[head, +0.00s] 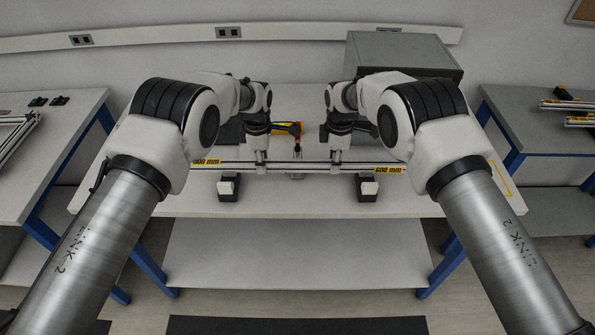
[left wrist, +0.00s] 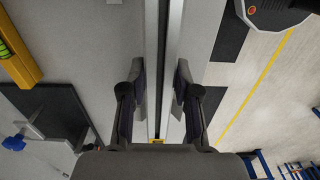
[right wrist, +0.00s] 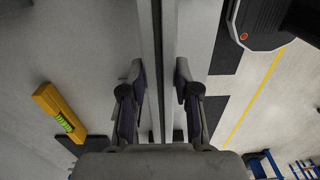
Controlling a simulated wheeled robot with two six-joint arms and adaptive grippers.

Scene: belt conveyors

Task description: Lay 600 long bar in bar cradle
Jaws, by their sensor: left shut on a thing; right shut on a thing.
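The 600 long bar (head: 298,167) is a long silvery profile with a yellow 600 mm label near each end. It lies level across the table, left to right. The bar cradle (head: 228,190) shows as two black blocks with pale tops, the other block (head: 368,190) to the right. The bar appears just behind and above the blocks; the exact gap is unclear. My left gripper (head: 261,164) is shut on the bar left of its middle, and my right gripper (head: 336,164) right of its middle. The bar runs between the fingers in the left wrist view (left wrist: 163,50) and right wrist view (right wrist: 158,50).
A yellow level (head: 288,128) lies on the table behind the bar; it also shows in the right wrist view (right wrist: 58,108). A grey box (head: 405,62) stands at the back right. Side tables (head: 50,150) flank the work table. The table front (head: 298,204) between the blocks is clear.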

